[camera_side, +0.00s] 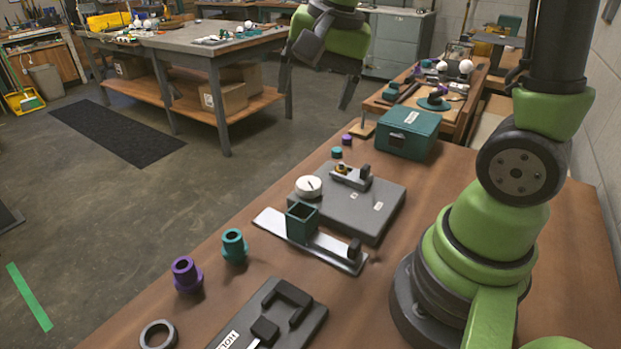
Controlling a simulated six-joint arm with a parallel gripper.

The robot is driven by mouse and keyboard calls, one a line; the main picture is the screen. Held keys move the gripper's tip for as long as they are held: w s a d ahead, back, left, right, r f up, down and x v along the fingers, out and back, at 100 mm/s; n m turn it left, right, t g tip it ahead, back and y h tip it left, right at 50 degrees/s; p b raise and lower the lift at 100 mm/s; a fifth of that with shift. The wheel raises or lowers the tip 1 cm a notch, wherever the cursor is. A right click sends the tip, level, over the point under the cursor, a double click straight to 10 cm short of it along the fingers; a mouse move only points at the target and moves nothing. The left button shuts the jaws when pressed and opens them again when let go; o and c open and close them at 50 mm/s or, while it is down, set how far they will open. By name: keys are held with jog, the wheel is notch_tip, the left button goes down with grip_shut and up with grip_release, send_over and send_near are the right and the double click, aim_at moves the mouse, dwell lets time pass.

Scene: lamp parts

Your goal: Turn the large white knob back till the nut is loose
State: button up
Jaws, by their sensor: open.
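The large white knob (308,187) with a dark line on its top is at the left edge of a grey base block (375,210) on the wooden table. A small fixture (351,177) with a dark upright end and a small yellowish part stands beside it on the block. That part may be the nut; it is too small to tell, and its tightness does not show. My gripper (317,97) is open and empty, high up and beyond the block, its fingers spread apart. It is well clear of the knob.
A teal square holder (302,222) on a metal strip stands in front of the block. Teal (234,246) and purple (187,274) sleeves, a dark ring (158,335) and a black tray (270,318) lie nearer. A teal box (408,134) stands behind. Bare table lies right of the block.

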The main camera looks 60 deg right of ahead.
aim_at(310, 182)
jog(key=w+d+f+m+g, duration=0.1)
jog(key=d+f+m, duration=0.1)
jog(key=f, duration=0.5)
jog(key=w+d+f+m+g, duration=0.1)
jog(key=w+f+m, duration=0.1)
jog(key=f, duration=0.5)
jog(key=w+d+f+m+g, duration=0.1)
jog(key=d+f, duration=0.1)
jog(key=f, duration=0.5)
jog(key=shift+w+d+f+m, duration=0.3)
jog(key=shift+w+f+m, duration=0.1)
jog(key=c, duration=0.9)
